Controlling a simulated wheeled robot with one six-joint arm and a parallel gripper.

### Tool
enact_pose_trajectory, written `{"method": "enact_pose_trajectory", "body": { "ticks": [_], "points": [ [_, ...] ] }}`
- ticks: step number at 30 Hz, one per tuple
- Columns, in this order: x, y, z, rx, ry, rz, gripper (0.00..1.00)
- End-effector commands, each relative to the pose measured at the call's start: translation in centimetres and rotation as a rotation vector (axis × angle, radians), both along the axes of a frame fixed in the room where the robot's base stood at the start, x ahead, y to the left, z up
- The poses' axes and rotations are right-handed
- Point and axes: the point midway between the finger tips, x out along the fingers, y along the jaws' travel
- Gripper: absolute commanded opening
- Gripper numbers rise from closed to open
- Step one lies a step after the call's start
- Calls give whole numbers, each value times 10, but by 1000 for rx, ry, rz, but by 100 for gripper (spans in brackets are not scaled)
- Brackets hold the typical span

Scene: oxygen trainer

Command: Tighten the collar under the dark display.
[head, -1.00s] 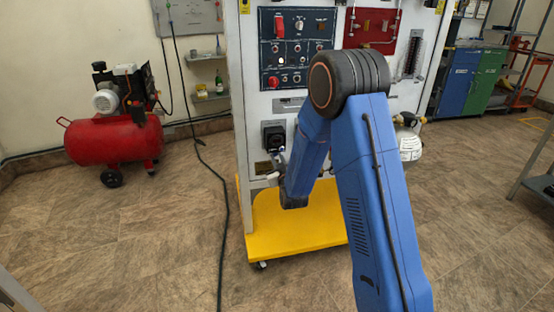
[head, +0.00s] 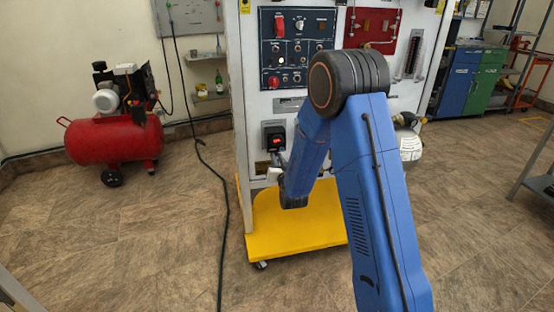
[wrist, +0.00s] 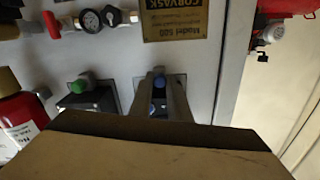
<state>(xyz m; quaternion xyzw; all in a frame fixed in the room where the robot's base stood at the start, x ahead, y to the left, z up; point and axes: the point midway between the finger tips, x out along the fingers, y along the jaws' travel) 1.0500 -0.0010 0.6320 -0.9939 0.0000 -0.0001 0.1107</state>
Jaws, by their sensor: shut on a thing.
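The display (head: 274,138) is a small black box at the lower left of the trainer's white front panel, and red lit characters show on it. My gripper (head: 279,163) is just below it, small and partly hidden by my arm. In the wrist view, which sees the panel upside down, my gripper's two fingers (wrist: 161,77) are shut around a blue-ended collar (wrist: 159,82) at a dark box (wrist: 183,95). The fingers hide most of the collar, and its thread cannot be seen.
A second dark box with a green-ended fitting (wrist: 80,87) is beside it in the wrist view. A pressure gauge (wrist: 90,21) and brass plate (wrist: 175,18) are near. The yellow base (head: 300,225) juts out below. A red compressor (head: 115,140) stands left.

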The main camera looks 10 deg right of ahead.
Motion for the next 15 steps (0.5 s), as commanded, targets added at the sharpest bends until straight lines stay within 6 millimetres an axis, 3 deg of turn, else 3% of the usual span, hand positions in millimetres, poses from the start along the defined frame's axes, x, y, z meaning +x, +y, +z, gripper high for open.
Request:
{"method": "enact_pose_trajectory", "body": {
  "ticks": [15],
  "points": [
    [0, 0, -1, 80, 2, 0, 0]
  ]
}}
